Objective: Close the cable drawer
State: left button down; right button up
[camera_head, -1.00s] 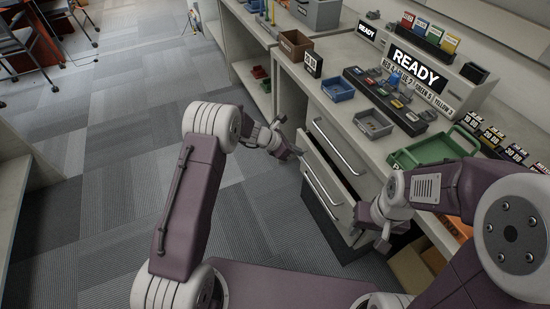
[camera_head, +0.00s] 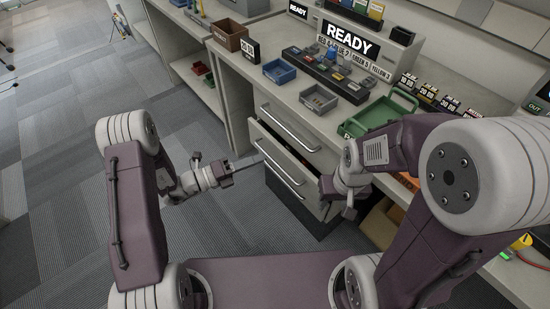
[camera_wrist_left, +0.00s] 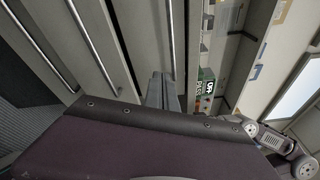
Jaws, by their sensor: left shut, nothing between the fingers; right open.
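The grey drawer cabinet stands under the workbench. Its top drawer (camera_head: 290,127) looks shut. The drawer below it (camera_head: 285,172), with a long bar handle, stands partly open, with a dark gap above its front; I cannot read a label on it. My left gripper (camera_head: 254,161) is shut and empty, in front of the drawers near their left end; whether it touches a front is unclear. In the left wrist view its closed fingers (camera_wrist_left: 163,91) point toward the drawer fronts and bar handles (camera_wrist_left: 92,45). My right gripper (camera_head: 337,202) is open beside the lower drawer's right end.
The workbench top holds a green tray (camera_head: 378,116), a grey bin (camera_head: 318,98), a blue bin (camera_head: 279,71) and a READY display (camera_head: 352,42). Cardboard boxes (camera_head: 380,226) sit below, right of the drawers. Carpet floor on the left is clear.

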pick_arm(q)
jog(key=s+a+f+n+t+y+b, duration=0.2)
jog(key=a+f+n+t+b, duration=0.15)
jog(key=f+n, duration=0.55)
jog(key=m+b, duration=0.2)
jog(key=b, duration=0.1)
send_near(286, 157)
jog(key=x, duration=0.6)
jog(key=shift+w+d+f, duration=0.25)
jog(key=shift+f, duration=0.05)
jog(key=shift+w, duration=0.1)
pick_arm(e)
notch_tip(286, 157, down, 8)
jog(key=shift+w+d+f, duration=0.15)
jog(key=shift+w+f, duration=0.05)
jog(key=shift+w, duration=0.05)
pick_arm(q)
jog(key=shift+d, duration=0.1)
jog(key=shift+w+d+r, duration=0.15)
jog(key=shift+w+d, duration=0.05)
jog(key=shift+d, duration=0.1)
jog(key=p+x, duration=0.1)
jog(key=x, duration=0.2)
jog(key=shift+w+d, duration=0.2)
jog(key=shift+a+r, duration=0.1)
jog(key=shift+r, duration=0.05)
pick_arm(e)
jog(key=shift+w+d+r, duration=0.4)
jog(key=shift+w+d, duration=0.15)
jog(key=shift+d, duration=0.2)
